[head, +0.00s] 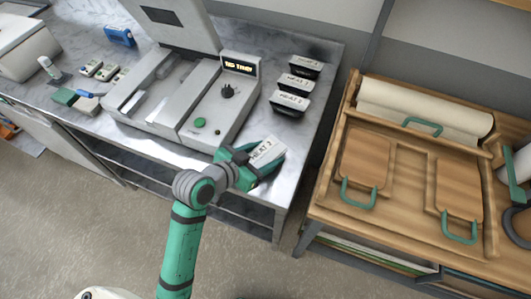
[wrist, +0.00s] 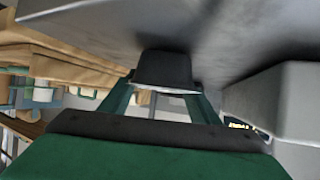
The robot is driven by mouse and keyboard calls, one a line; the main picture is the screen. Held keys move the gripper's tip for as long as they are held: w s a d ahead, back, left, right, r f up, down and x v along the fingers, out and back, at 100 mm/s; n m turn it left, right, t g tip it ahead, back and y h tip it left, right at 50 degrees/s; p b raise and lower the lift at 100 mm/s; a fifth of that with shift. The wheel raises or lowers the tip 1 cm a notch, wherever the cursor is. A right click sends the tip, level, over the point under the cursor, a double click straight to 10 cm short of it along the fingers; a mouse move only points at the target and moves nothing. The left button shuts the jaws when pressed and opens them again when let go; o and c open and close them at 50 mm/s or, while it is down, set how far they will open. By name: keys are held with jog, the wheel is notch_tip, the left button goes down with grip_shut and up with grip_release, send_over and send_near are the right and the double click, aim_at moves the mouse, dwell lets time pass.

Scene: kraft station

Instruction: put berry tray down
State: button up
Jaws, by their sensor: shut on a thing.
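My gripper (head: 246,166) is at the front right of the marble counter, beside the silver machine. It is shut on a small dark tray with a white labelled lid (head: 267,151). The label seems to read MEAT and a number, not berry. In the wrist view the dark tray (wrist: 165,70) sits between the green fingers of my gripper (wrist: 163,95), close to the grey counter surface (wrist: 100,25). I cannot tell whether the tray touches the counter.
Three similar labelled trays (head: 297,83) stand in a column behind, on the counter (head: 318,120). The silver machine (head: 205,115) with a lit display is close on the left. A wooden bench (head: 405,160) with green-handled boards stands right, across a gap.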

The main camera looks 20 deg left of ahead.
jog(key=shift+f, duration=0.1)
jog(key=o, duration=1.2)
jog(key=shift+c, duration=0.2)
jog(key=v, duration=1.2)
jog(key=shift+a, duration=0.1)
